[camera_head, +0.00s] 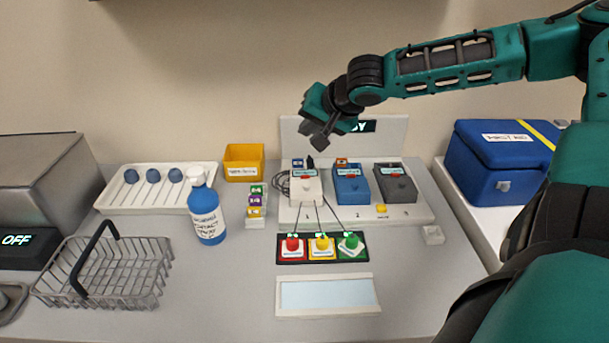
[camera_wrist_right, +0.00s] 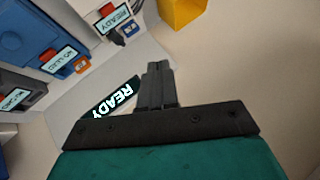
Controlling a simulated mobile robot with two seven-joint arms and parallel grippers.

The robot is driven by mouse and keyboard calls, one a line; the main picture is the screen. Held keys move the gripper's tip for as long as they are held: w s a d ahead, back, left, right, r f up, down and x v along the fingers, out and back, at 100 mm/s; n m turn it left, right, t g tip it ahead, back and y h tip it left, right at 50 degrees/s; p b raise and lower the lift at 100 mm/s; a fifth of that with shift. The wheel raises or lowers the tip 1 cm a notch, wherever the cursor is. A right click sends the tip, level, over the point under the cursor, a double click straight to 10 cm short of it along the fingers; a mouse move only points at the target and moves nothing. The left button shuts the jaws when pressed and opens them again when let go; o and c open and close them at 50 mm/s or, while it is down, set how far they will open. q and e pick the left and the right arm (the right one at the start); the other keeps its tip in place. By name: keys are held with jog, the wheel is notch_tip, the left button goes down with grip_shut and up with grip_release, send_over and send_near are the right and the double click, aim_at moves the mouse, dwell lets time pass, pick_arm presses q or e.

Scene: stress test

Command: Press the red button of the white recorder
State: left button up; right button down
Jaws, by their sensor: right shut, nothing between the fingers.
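The white recorder (camera_head: 305,189) stands leftmost of three devices on a white stand; its small label shows in the right wrist view (camera_wrist_right: 114,18) and reads READY. A red button (camera_head: 292,244) sits on a dark panel in front, beside a yellow button (camera_head: 322,244) and a green button (camera_head: 351,243). Thin dark cables run between the recorder area and this panel; their exact ends are hard to tell. My right gripper (camera_head: 321,139) is shut and empty, above and behind the white recorder. Its fingers show closed together in the wrist view (camera_wrist_right: 157,72). My left gripper is not in view.
A blue recorder (camera_head: 351,187) and a grey recorder (camera_head: 396,185) stand to the right. A READY display (camera_wrist_right: 112,96) is on the stand's back. A blue bottle (camera_head: 205,212), wire basket (camera_head: 110,270) and yellow bin (camera_head: 244,160) are left. A pale-blue-topped tray (camera_head: 328,314) lies in front.

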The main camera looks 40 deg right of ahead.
jog(key=b, duration=0.6)
send_over(305, 177)
jog(key=f, duration=0.7)
jog(key=shift+s+d+f, duration=0.15)
jog(key=shift+s+d, duration=0.1)
jog(key=shift+s, duration=0.1)
jog(key=shift+f+b, duration=0.65)
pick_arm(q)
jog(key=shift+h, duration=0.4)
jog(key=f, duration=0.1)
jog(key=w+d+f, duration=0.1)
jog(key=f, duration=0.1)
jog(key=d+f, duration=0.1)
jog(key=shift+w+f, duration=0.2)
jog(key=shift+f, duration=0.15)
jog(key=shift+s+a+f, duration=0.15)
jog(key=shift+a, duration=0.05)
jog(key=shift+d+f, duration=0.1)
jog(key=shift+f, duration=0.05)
pick_arm(e)
jog(key=shift+f, duration=0.2)
pick_arm(q)
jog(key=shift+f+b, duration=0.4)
jog(key=shift+b, duration=0.25)
pick_arm(e)
jog(key=shift+f, duration=0.25)
